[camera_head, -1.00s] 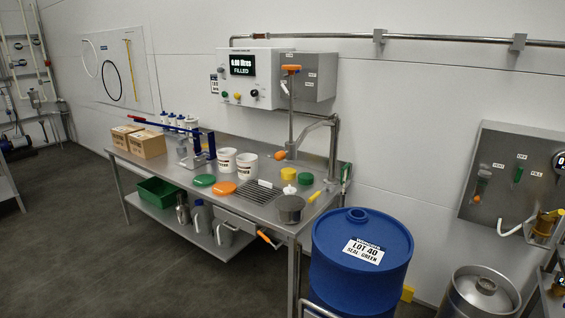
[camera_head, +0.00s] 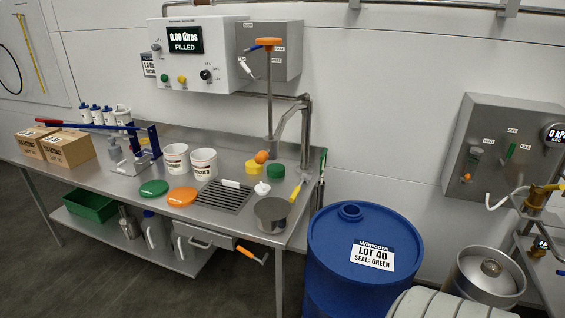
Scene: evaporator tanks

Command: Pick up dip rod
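No label marks a dip rod, and I cannot tell for sure which thing it is. A thin upright rod with a green part (camera_head: 318,182) stands at the right end of the steel bench, against the wall side. A long yellow strip or rod (camera_head: 31,52) hangs upright on the wall board at the far left. Neither of my grippers shows in the head view. A pale rounded part at the bottom edge, right of centre, looks like my own arm.
The blue drum (camera_head: 345,262) stands right of the steel bench (camera_head: 140,205), with a steel keg (camera_head: 486,277) beyond it. The bench holds two white buckets, coloured lids, a grate (camera_head: 222,196) and a steel pot (camera_head: 271,214). Open floor lies at the lower left.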

